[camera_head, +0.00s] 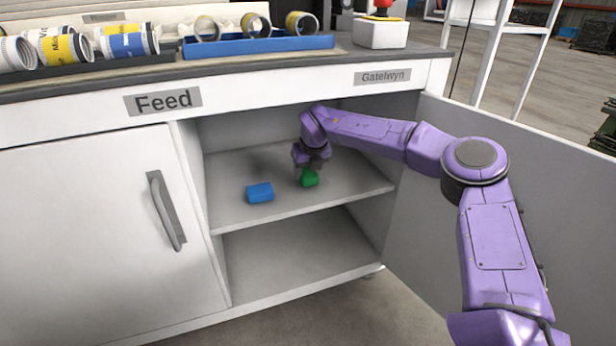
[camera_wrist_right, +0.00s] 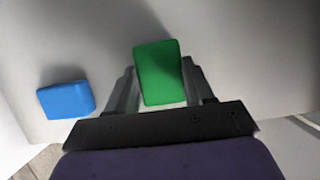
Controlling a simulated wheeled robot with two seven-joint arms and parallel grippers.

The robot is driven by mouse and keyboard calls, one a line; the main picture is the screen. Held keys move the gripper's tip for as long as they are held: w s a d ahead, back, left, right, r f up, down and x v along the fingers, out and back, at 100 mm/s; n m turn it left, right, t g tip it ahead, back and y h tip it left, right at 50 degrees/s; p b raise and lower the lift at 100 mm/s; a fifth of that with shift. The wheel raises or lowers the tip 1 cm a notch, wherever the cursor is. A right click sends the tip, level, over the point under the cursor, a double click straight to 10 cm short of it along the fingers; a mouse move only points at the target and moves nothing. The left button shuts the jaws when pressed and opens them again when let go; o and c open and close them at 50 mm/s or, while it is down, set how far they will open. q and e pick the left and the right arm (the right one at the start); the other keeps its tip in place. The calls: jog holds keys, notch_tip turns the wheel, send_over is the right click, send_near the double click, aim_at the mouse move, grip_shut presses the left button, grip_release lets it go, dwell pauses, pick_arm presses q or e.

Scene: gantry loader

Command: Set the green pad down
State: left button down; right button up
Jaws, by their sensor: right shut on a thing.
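The green pad (camera_head: 309,178) is at my right gripper (camera_head: 307,171), inside the open cabinet over the upper shelf (camera_head: 345,182). In the right wrist view the green pad (camera_wrist_right: 159,72) sits between the two fingers of the right gripper (camera_wrist_right: 160,85), which is shut on it. The pad is at or just above the shelf; I cannot tell whether it touches. My left gripper is in neither view.
A blue pad (camera_head: 260,193) lies on the same shelf, left of the green one; it also shows in the right wrist view (camera_wrist_right: 66,100). The lower shelf (camera_head: 290,270) is empty. The open door (camera_head: 540,220) stands at right. Cans and a blue tray (camera_head: 260,46) are on the counter.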

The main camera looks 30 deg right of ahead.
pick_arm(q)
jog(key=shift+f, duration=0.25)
pick_arm(e)
jog(key=shift+s+f, duration=0.1)
jog(key=shift+f, duration=0.35)
jog(key=shift+f, duration=0.1)
jog(key=o, duration=0.9)
jog(key=shift+o, duration=0.2)
